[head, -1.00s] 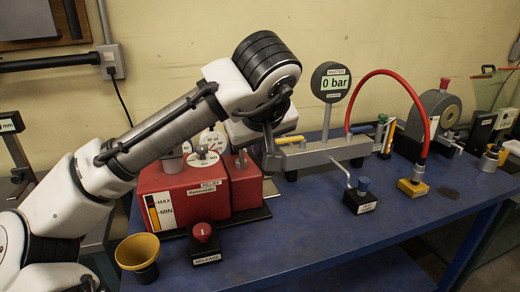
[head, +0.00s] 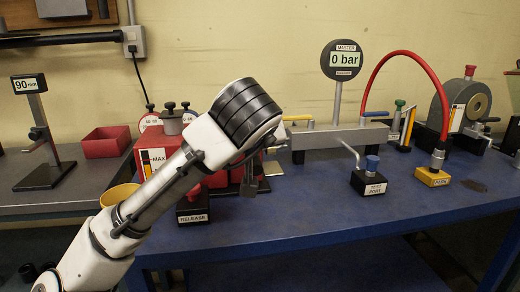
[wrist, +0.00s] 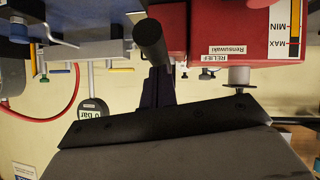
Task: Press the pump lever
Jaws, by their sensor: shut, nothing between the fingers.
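The red pump box (head: 152,160) stands at the bench's left end, largely hidden behind my arm in the head view. In the wrist view, which is upside down, the red box (wrist: 235,35) is at the upper right. A dark round-ended bar (wrist: 150,42), seemingly the pump lever's grip, sticks out beside it. My gripper (head: 250,187) points down in front of the box's right side, its fingers small and partly hidden. In the wrist view my gripper (wrist: 158,85) is shut and empty, close to the bar; I cannot tell whether they touch.
A RELEASE knob block (head: 192,210) and a yellow funnel (head: 119,195) stand near my forearm. The TEST PORT block (head: 369,182), yellow PARK block (head: 433,177) and gauge (head: 344,60) reading 0 bar are to the right. The blue bench top (head: 300,208) is clear in front.

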